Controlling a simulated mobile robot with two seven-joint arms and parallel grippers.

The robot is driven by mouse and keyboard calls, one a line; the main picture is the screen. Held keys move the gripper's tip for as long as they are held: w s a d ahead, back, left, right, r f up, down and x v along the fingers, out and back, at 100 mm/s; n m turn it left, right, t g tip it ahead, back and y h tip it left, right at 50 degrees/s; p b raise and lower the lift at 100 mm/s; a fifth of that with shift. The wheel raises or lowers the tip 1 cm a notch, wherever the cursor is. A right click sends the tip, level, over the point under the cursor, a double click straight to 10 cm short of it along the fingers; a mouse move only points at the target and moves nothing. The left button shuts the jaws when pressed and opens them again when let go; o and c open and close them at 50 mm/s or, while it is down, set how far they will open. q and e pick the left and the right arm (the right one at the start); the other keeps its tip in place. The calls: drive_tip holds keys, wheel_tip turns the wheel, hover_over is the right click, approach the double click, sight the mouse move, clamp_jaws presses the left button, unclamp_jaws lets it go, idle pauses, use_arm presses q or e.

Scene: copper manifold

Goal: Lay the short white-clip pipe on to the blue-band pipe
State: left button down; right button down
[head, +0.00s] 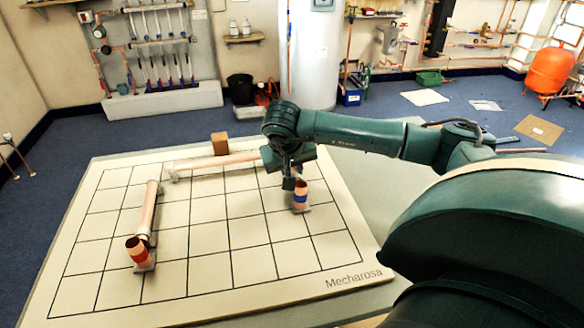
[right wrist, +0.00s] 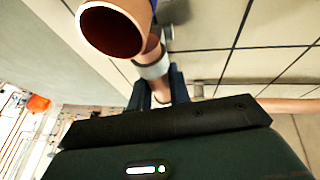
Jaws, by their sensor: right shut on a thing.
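The blue-band pipe (head: 301,196) stands upright near the right side of the gridded board, its open copper end facing up. My right gripper (head: 289,180) is just behind and left of it, pointing down. In the right wrist view, my gripper (right wrist: 157,92) is shut on a short copper pipe with a whitish clip (right wrist: 152,66). A large open copper end (right wrist: 112,28) is close to the camera, with some blue beside it. The arm hides the held pipe in the head view, and I cannot tell whether it touches the blue-band pipe. My left gripper is not in view.
A red-band pipe (head: 139,253) stands at the board's front left. A long pipe (head: 149,208) runs back from it, and another pipe (head: 215,161) lies along the back. A wooden block (head: 219,143) is behind. The board's front middle (head: 230,265) is clear.

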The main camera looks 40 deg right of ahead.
use_arm(q)
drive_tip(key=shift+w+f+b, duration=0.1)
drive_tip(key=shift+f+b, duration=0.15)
drive_tip(key=shift+b, duration=0.05)
use_arm(e)
drive_tip(key=shift+f, duration=0.4)
drive_tip(key=c, duration=1.2)
unclamp_jaws()
drive_tip(key=shift+r, duration=0.15)
drive_tip(key=shift+r+p, duration=0.8)
wheel_tip(320, 180, up, 2)
drive_tip(key=shift+r+p, duration=0.1)
drive_tip(key=shift+p, duration=0.65)
drive_tip(key=shift+r+p, duration=0.75)
drive_tip(key=shift+r, duration=0.2)
drive_tip(key=shift+r+p, duration=1.15)
drive_tip(key=shift+r, duration=0.45)
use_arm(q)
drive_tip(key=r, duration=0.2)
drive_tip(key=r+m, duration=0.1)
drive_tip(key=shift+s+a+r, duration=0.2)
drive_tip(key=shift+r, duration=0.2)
